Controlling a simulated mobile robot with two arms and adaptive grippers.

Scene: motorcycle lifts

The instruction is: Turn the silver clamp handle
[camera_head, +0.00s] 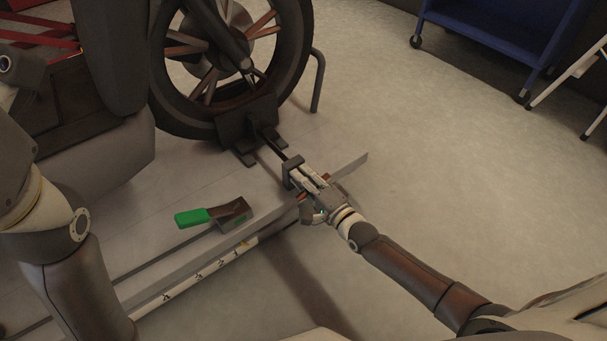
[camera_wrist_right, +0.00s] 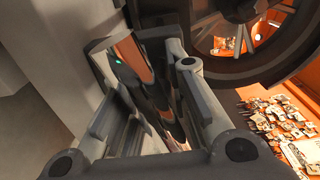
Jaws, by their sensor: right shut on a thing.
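The silver clamp handle (camera_head: 350,167) shows as a pale bar sticking out beyond my right gripper (camera_head: 300,178), at the end of a dark shaft. The shaft runs from the black wheel clamp (camera_head: 247,122) at the foot of the motorcycle wheel. My right gripper is shut on the handle, and its fingers hide the gripped part. In the right wrist view, the fingers (camera_wrist_right: 145,75) lie around a shiny bar with orange reflections; its outline is hard to make out. My left arm shows at the left of the head view, but its gripper is out of view.
The motorcycle wheel (camera_head: 290,60) stands behind the clamp. A blue cart (camera_head: 500,28) stands at the far right. The floor (camera_head: 450,160) right of the lift is clear.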

